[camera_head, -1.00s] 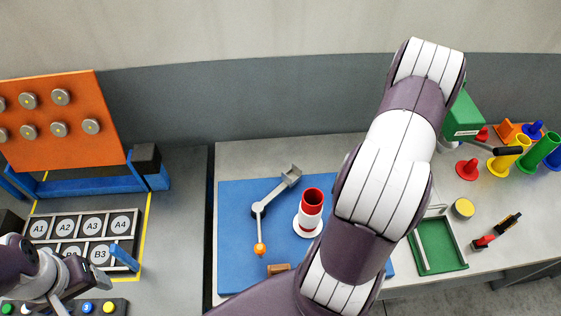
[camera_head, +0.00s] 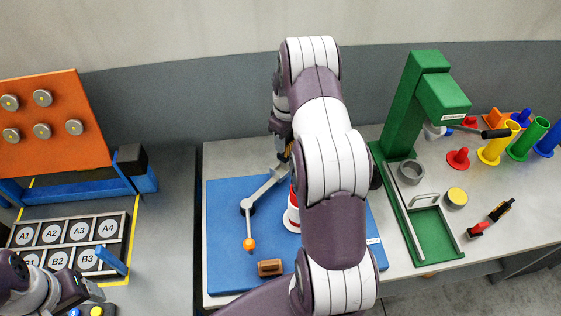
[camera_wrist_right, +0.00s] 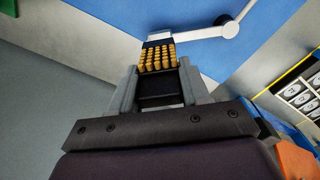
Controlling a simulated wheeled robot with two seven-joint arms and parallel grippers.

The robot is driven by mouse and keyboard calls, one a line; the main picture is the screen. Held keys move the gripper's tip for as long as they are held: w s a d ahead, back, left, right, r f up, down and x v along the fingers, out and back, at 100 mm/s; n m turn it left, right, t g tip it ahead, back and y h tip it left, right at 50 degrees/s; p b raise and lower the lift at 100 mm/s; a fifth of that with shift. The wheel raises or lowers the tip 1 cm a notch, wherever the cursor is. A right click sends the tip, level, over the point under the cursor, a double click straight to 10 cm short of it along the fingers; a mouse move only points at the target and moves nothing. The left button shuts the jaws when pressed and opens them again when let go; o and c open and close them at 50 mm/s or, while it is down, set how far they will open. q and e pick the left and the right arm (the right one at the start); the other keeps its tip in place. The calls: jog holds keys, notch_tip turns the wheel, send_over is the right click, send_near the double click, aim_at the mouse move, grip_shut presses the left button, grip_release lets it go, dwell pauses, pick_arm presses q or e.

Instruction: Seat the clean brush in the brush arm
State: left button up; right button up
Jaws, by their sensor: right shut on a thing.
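The clean brush (camera_wrist_right: 158,58), a dark block with yellow bristles, is held between the fingers of my right gripper (camera_wrist_right: 158,80) in the right wrist view. The grey brush arm (camera_head: 263,190) lies on the blue board, with an orange knob at its near end. In the right wrist view the holder end of the brush arm (camera_wrist_right: 190,35) is directly beyond the bristles; I cannot tell if they touch. In the head view my right gripper (camera_head: 284,150) is over the board's far edge, partly hidden by my arm. My left gripper (camera_head: 88,292) is at the lower left, its jaws unclear.
A red-and-white bobbin (camera_head: 292,215) stands beside the brush arm, mostly behind my right arm. A brown block (camera_head: 270,267) lies on the blue board (camera_head: 225,270).

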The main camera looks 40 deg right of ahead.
aim_at(280, 159)
jog(key=w+f+b, duration=0.1)
jog(key=f+b, duration=0.1)
jog(key=f, duration=0.2)
jog(key=w+f+b, duration=0.1)
jog(key=f+b, duration=0.2)
jog(key=f, duration=0.1)
jog(key=w+f+b, duration=0.1)
jog(key=f+b, duration=0.2)
jog(key=f, duration=0.1)
jog(key=shift+a+f, duration=0.1)
jog(key=shift+f, duration=0.15)
jog(key=shift+r, duration=0.15)
jog(key=shift+s, duration=0.1)
jog(key=o, duration=1.1)
